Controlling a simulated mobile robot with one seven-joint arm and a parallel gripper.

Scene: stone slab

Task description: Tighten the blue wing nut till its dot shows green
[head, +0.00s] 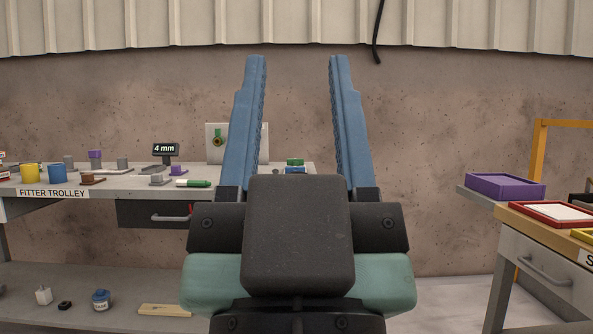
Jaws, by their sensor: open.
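My gripper (297,64) is raised in the middle of the head view, its two blue fingers wide apart with only wall between the tips. I cannot make out a blue wing nut or a coloured dot for certain. A small blue item (295,170) with a green part on top shows between the fingers, at the right end of the bench; it is too small to name. The gripper body and left finger hide part of that bench end.
The fitter trolley (140,184) at left holds a yellow cup (30,174), a blue cup (57,174), a green marker (194,183) and a "4 mm" display (165,149). A panel with a brass fitting (218,141) stands behind. A purple tray (505,186) and red tray (552,214) are right.

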